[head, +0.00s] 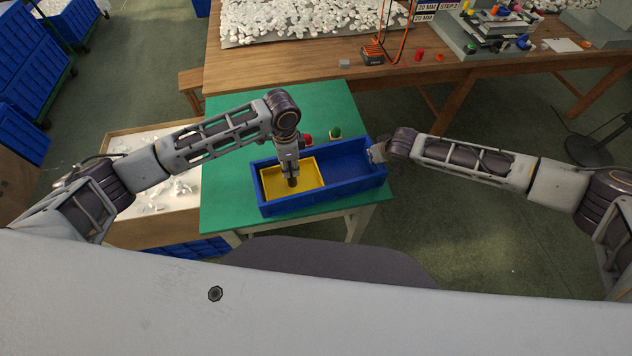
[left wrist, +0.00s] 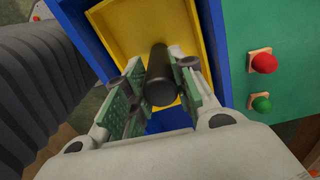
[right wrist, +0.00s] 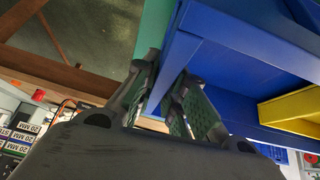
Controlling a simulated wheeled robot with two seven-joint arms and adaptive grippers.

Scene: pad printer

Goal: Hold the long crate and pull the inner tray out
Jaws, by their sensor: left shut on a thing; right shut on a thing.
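The long blue crate (head: 345,186) lies on the green table. The yellow inner tray (head: 274,186) sits in its left part; the crate's right part is empty. My left gripper (head: 290,168) points down over the tray. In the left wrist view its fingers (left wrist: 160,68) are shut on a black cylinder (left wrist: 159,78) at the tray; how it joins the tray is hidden. My right gripper (head: 377,153) is at the crate's right end. In the right wrist view its fingers (right wrist: 163,88) are shut on the blue crate wall (right wrist: 180,50), one finger on each side.
A red button (head: 307,139) and a green button (head: 336,132) are behind the crate on the green table (head: 230,140). A box of white parts (head: 155,215) stands left of the table. A wooden bench (head: 300,68) with white parts and a machine is behind. The table's left part is clear.

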